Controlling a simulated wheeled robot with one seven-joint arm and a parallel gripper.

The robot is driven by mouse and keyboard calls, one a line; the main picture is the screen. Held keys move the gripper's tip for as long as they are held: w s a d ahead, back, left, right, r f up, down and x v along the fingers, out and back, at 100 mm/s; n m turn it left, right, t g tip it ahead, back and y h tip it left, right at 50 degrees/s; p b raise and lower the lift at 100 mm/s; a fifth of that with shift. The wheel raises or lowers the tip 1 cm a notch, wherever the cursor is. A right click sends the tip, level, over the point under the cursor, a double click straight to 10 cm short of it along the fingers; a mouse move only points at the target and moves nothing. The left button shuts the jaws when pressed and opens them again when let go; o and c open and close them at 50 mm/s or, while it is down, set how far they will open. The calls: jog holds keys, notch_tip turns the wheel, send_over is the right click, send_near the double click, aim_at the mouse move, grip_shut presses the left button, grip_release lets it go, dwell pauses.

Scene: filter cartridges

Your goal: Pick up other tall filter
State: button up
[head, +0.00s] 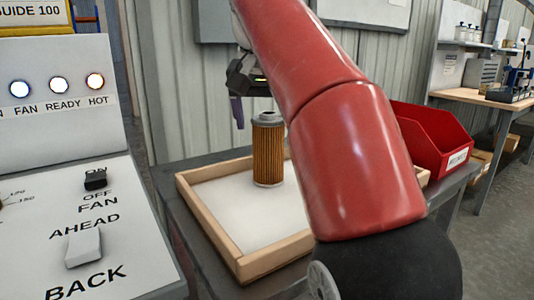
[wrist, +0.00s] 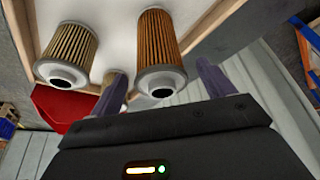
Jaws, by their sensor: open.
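A tall filter with orange-brown pleats and grey metal ends (head: 268,152) stands upright in a shallow wooden tray (head: 246,262). It also shows in the wrist view (wrist: 159,45), between the lines of my two fingers. My gripper (wrist: 164,84) is open and empty, with a purple-grey finger on either side. In the head view one finger hangs just left of the filter's top. In the wrist view a paler tan filter (wrist: 68,52) stands to the left. My arm hides the tray's right part in the head view.
A red bin (head: 432,140) stands on the table right of the tray. A control panel with switches (head: 85,225) fills the left. A corrugated wall is close behind the table. The tray's white floor is bare left of the orange-brown filter.

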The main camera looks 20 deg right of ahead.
aim_at(268, 137)
jog(key=b+x, duration=0.1)
jog(key=x, duration=0.3)
jog(key=shift+f+b, duration=0.3)
jog(key=shift+f, duration=0.15)
jog(key=shift+d, duration=0.1)
jog(key=c, duration=1)
notch_tip(268, 137, up, 8)
jog(key=p, duration=0.4)
jog(key=shift+w+p, duration=0.1)
jog(key=shift+p, duration=0.25)
jog(key=shift+c, duration=0.2)
jog(key=shift+r+b, duration=0.3)
jog(key=shift+r, duration=0.7)
